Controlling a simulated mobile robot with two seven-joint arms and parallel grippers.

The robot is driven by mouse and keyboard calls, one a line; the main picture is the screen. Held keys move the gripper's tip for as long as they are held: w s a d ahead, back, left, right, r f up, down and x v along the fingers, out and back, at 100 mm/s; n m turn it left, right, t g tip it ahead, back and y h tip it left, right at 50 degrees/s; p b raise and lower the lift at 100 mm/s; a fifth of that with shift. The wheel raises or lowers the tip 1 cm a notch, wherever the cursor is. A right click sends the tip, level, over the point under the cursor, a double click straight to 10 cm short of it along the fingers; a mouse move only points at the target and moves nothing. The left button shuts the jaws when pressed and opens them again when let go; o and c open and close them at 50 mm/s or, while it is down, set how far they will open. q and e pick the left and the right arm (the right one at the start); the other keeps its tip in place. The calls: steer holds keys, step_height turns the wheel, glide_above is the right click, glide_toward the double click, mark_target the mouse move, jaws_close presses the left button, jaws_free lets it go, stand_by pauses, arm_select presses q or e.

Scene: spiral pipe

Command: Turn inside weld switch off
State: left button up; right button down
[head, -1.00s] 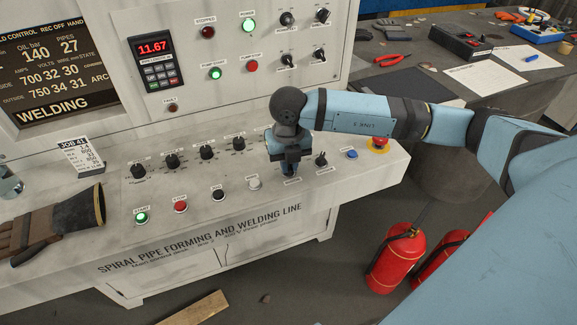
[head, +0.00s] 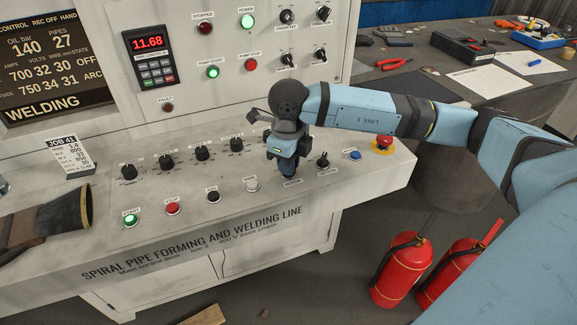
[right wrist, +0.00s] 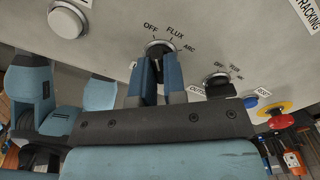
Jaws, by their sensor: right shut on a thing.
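My right gripper (right wrist: 160,82) is shut on a dark rotary switch (right wrist: 158,47) on the sloping desk panel. The switch has OFF, FLUX and ARC marks around it in the right wrist view. The fingers hide most of its knob, so I cannot tell which mark it points to. In the head view the right gripper (head: 284,160) points down onto the panel and hides the switch. A similar switch (right wrist: 217,82) with the same marks stands to its right; it also shows in the head view (head: 322,160). My left gripper is not in view.
Several black knobs (head: 165,161) and push buttons (head: 172,208) lie left of the gripper. A blue button (head: 355,155) and a red emergency stop (head: 384,143) lie right. A glove (head: 72,208) and a job card (head: 70,158) rest at the left. Fire extinguishers (head: 398,268) stand below.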

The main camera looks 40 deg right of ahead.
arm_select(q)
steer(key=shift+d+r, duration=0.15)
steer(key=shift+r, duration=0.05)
arm_select(e)
steer(key=shift+n, duration=0.5)
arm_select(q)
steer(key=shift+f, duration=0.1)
arm_select(e)
steer(key=c, duration=1.2)
jaws_free()
arm_select(q)
steer(key=shift+p, duration=0.5)
arm_select(e)
step_height(320, 180, up, 14)
steer(key=shift+f, duration=0.1)
